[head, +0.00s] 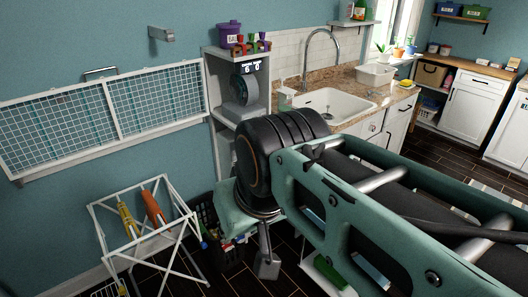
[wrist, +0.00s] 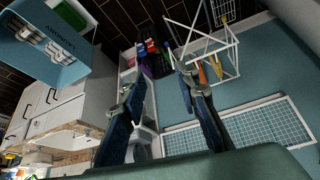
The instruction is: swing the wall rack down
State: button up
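The wall rack (head: 108,112) is a wide white frame with two wire-grid panels. It lies up against the blue wall at the left of the head view, with a small metal handle (head: 100,71) above its top edge. In the wrist view the rack (wrist: 268,128) shows upside down at the lower right. My gripper (wrist: 162,82) is open and empty, its two dark fingers spread apart, well clear of the rack. In the head view my arm hides most of the gripper.
A narrow shelf unit (head: 237,62) and the sink counter (head: 340,88) lie to the right. A blue laundry box (wrist: 42,50) shows in the wrist view.

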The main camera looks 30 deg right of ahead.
aim_at(102, 80)
jog(key=z, duration=1.75)
jog(key=u, duration=2.1)
jog(key=i+z, duration=0.1)
jog(key=i, duration=0.4)
